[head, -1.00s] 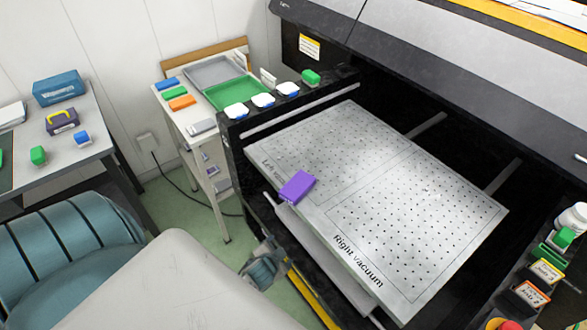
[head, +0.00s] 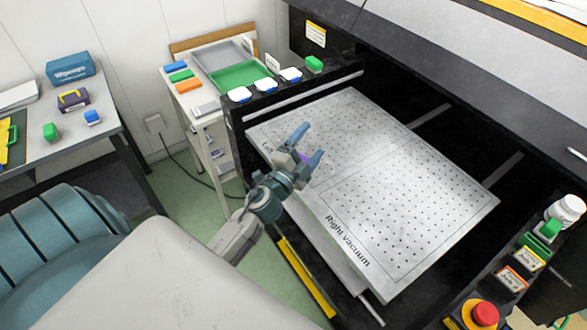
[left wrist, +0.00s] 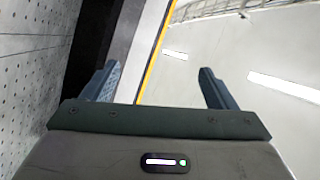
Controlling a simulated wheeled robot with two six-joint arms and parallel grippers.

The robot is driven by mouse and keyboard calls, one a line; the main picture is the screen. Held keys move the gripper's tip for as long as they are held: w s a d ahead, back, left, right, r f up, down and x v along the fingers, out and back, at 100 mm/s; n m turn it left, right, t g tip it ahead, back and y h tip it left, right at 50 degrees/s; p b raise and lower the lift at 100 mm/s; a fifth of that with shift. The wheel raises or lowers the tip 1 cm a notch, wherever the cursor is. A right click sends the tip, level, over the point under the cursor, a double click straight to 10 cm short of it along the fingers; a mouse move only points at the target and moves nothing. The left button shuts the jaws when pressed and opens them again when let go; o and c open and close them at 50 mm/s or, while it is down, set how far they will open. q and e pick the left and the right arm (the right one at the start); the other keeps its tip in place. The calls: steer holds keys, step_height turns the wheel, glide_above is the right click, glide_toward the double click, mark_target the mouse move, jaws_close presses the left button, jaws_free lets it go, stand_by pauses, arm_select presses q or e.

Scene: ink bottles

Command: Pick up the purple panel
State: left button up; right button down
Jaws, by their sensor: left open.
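The purple panel (head: 304,157) lies near the left edge of the perforated metal plate (head: 400,190). In the head view only a small bit of it shows behind my left gripper (head: 309,142), which hides the rest. My left gripper is open over that edge of the plate, its fingers pointing up and right in the picture. I cannot tell whether it touches the panel. In the left wrist view my left gripper (left wrist: 158,77) is open with nothing between its fingers, and the panel does not show. My right gripper is not in view.
The black machine housing (head: 420,60) rises behind the plate. White and green blocks (head: 290,75) stand on the ledge at the plate's far left. A red button (head: 485,314) and labelled items are at the lower right. A side table (head: 85,140) stands left.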

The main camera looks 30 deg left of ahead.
arm_select(q)
steer(key=w+d+r+m+g+h, duration=0.3)
steer(key=d+r+m+h, duration=0.2)
steer(key=d+m+h, duration=0.7)
step_height(320, 180, down, 4)
steer(key=a+f+m+g, duration=0.1)
steer(key=m+g, duration=0.6)
steer(key=m, duration=0.3)
steer(key=s+a+f+m+g+y, duration=0.1)
steer(key=a+f+g+y, duration=0.2)
steer(key=a+g+y, duration=0.85)
steer(key=a+f+t+b, duration=0.1)
steer(key=a+f, duration=0.1)
steer(key=a+f+t+b, duration=0.1)
steer(key=a+f+t, duration=0.1)
steer(key=a+f, duration=0.1)
steer(key=shift+w+a+f+b, duration=0.15)
steer(key=shift+a+b, duration=0.15)
steer(key=shift+a, duration=0.05)
steer(key=shift+f, duration=0.25)
steer(key=shift+f+p, duration=0.3)
steer(key=shift+p, duration=0.25)
step_height(320, 180, down, 4)
steer(key=shift+r+p, duration=0.25)
steer(key=shift+p, duration=0.65)
steer(key=shift+w+f, duration=0.2)
steer(key=shift+f, duration=0.3)
steer(key=c, duration=1.2)
